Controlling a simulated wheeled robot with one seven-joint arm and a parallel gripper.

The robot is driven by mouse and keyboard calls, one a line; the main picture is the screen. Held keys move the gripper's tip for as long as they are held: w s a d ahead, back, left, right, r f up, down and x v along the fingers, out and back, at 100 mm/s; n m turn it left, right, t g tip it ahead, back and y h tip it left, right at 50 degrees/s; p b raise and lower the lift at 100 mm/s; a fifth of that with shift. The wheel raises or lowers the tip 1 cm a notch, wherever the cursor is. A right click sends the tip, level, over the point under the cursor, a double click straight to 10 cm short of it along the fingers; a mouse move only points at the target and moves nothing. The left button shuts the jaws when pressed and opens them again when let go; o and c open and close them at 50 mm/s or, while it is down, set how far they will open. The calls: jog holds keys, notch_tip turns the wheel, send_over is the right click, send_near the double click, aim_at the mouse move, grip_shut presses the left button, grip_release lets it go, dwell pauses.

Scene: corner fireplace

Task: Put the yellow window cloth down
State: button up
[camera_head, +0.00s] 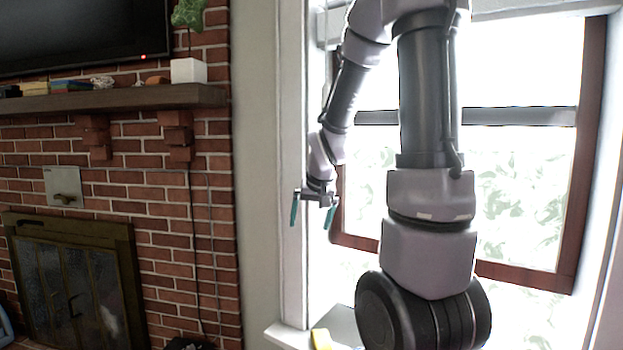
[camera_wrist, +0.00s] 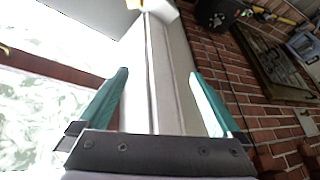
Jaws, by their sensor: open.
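The gripper is clear of the cloth.
A brick wall with a mantel shelf (camera_head: 130,97) and a fireplace door (camera_head: 78,285) stands at the left. A white planter (camera_head: 188,70) sits on the shelf. A black object (camera_wrist: 215,12) is on the floor. The window's brown frame (camera_head: 590,150) is behind my arm.

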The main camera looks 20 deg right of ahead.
jog(key=s+a+r+y, duration=0.1)
jog(key=s+a+r, duration=0.1)
jog(key=s+r, duration=0.2)
jog(key=s+a+r, duration=0.3)
jog(key=s+r, duration=0.2)
jog(key=s, duration=0.3)
jog(key=s+a+r+t+y, duration=0.1)
jog(key=s+a+r, duration=0.1)
jog(key=s+r, duration=0.3)
jog(key=shift+s+a+r+y, duration=0.2)
jog(key=shift+s+a+y, duration=0.15)
jog(key=shift+s, duration=0.35)
jog(key=shift+w, duration=0.15)
